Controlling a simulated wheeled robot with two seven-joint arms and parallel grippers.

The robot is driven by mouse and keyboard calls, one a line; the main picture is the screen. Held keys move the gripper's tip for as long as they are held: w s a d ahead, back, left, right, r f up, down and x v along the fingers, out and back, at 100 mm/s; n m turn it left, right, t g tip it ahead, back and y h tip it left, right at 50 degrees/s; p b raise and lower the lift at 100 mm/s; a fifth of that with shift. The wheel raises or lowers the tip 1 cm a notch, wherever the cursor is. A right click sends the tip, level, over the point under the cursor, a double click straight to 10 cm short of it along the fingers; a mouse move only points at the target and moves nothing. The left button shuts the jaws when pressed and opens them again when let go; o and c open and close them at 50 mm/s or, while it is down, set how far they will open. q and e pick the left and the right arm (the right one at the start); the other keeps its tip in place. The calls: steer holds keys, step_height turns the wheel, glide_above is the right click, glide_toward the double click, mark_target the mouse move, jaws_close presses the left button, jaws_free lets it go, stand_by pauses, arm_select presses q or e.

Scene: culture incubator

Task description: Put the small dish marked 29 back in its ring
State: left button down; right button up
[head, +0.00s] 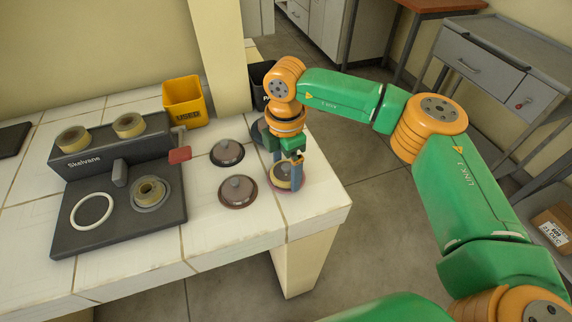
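My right gripper (287,178) points down at the front right of the tiled bench. Its fingers are around or beside a small tan dish (282,173), which sits on a reddish round base. The fingers partly hide the dish, and I cannot tell whether they press on it. No number 29 is readable on any dish. The dark Skelvane unit (118,222) has a pale, empty-looking ring (92,211) on its front plate. Beside that ring, a tan dish (149,191) sits in a grey ring. My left gripper is not in view.
Two tan dishes (74,139) (129,124) sit on the unit's raised back. Two knobbed dark lids (228,153) (238,191) lie between the unit and my gripper. A red paddle (180,155) juts from the unit. A yellow USED bin (184,102) and a black bin (262,78) stand behind.

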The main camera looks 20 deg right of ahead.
steer(key=shift+r, duration=0.15)
steer(key=shift+r, duration=0.25)
step_height(320, 180, up, 12)
steer(key=shift+f+b, duration=0.2)
steer(key=shift+b, duration=0.15)
